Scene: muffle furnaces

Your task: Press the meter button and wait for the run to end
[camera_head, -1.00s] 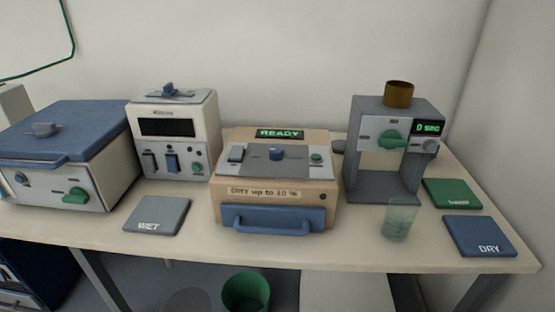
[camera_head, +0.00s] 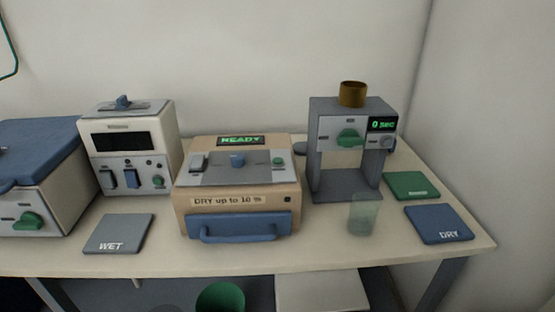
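The tan meter (camera_head: 238,188) stands in the middle of the table, with a blue front drawer (camera_head: 238,226) and a label "DRY up to 10 %". Its display (camera_head: 240,141) reads READY in green. Neither of my grippers shows in the head view.
A clear cup (camera_head: 362,214) stands before the grey machine. A grey WET pad (camera_head: 118,234), a green pad (camera_head: 410,186) and a blue DRY pad (camera_head: 438,224) lie on the table (camera_head: 330,252). A white device (camera_head: 130,148) and a blue-lidded box (camera_head: 40,180) stand left. A green bin (camera_head: 220,298) is below.

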